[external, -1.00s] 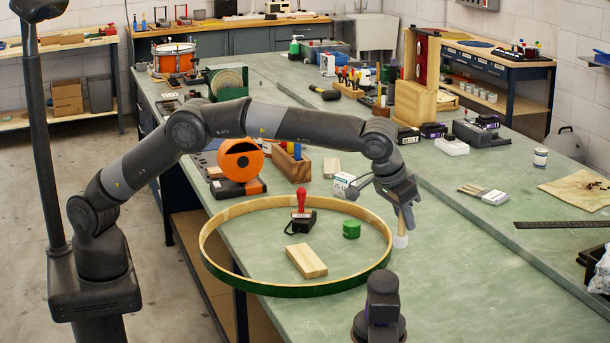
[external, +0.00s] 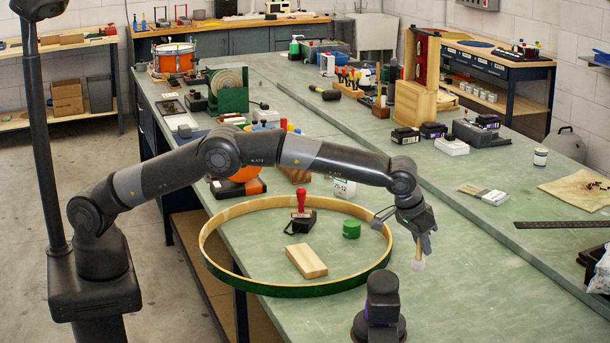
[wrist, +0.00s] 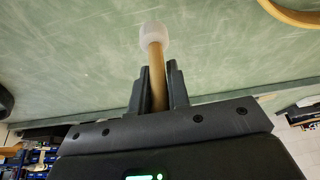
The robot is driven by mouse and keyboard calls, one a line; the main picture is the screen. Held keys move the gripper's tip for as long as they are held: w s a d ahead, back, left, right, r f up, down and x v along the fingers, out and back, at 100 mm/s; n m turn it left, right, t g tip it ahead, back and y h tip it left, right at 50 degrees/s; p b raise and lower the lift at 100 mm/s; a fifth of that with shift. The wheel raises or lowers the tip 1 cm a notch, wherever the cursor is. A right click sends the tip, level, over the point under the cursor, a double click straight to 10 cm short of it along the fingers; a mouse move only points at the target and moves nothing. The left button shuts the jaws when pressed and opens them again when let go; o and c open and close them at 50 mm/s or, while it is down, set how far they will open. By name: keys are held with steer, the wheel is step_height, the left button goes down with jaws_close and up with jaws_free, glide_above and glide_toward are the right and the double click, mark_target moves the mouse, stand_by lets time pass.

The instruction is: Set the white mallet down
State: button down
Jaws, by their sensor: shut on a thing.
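The white mallet has a white head (wrist: 153,33) and a wooden handle (wrist: 158,78). In the wrist view my gripper (wrist: 158,85) is shut on the handle, with the head sticking out past the fingertips. In the external view my gripper (external: 423,240) holds the mallet head-down, and its pale head (external: 418,265) shows just over the green bench top (external: 470,290), right of the large hoop. I cannot tell whether the head touches the bench. Part of the handle is hidden by the fingers.
A large wooden hoop with a green outside (external: 290,288) lies left of my gripper. Inside it are a wood block (external: 306,261), a red-handled stamp (external: 301,212) and a green round piece (external: 351,229). The bench right of my gripper is clear up to the paintbrushes (external: 484,193).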

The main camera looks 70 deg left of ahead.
mark_target(421, 255)
steer(key=shift+w+a+f, duration=0.15)
steer(key=shift+w+f, duration=0.05)
steer(key=shift+f, duration=1.9)
steer(key=shift+f, duration=0.15)
steer(key=c, duration=1.4)
jaws_free()
steer(key=shift+o, duration=0.2)
